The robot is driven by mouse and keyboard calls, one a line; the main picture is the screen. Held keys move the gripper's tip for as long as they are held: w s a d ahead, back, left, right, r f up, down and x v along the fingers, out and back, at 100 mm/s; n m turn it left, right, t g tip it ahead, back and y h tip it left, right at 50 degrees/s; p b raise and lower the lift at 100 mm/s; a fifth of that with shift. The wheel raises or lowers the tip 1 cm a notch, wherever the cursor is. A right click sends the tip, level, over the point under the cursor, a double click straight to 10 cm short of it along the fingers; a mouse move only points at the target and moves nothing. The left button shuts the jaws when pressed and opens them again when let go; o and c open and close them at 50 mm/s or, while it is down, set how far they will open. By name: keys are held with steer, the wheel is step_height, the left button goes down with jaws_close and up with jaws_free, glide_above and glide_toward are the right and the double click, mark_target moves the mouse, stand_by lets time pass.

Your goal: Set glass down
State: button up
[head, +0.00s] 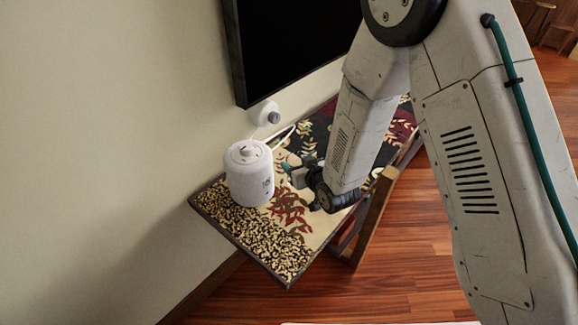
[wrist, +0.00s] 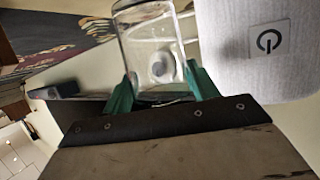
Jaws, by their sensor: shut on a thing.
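A clear glass (wrist: 150,35) stands between the green fingertips of my gripper (wrist: 160,88) in the wrist view. The gripper is shut on it, one finger on each side. In the head view my gripper (head: 298,174) is low over the patterned table (head: 240,222), just right of a white cylindrical device. The glass is hard to make out there, and my arm covers part of the area. Whether the glass touches the table top cannot be told.
The white cylindrical device (head: 248,175) stands close beside my gripper; its power symbol shows in the wrist view (wrist: 268,41). A white round fixture (head: 264,113) and a dark screen (head: 295,45) are on the wall. The table's near left end is clear.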

steer(key=shift+w+a+f, duration=0.15)
steer(key=shift+w+a, duration=0.05)
steer(key=shift+a, duration=0.45)
steer(key=shift+w+a+f, duration=0.15)
steer(key=shift+a, duration=0.45)
steer(key=f, duration=0.1)
steer(key=d+f, duration=0.1)
steer(key=f, duration=0.1)
steer(key=shift+w, duration=0.15)
steer(key=shift+a, duration=0.3)
steer(key=o, duration=0.9)
steer(key=shift+f, duration=0.15)
steer(key=shift+d, duration=0.1)
steer(key=shift+s+d+r, duration=0.15)
steer(key=shift+s+r, duration=0.1)
steer(key=shift+s, duration=0.1)
steer(key=v, duration=1.1)
steer(key=shift+d, duration=0.2)
steer(key=shift+r, duration=0.1)
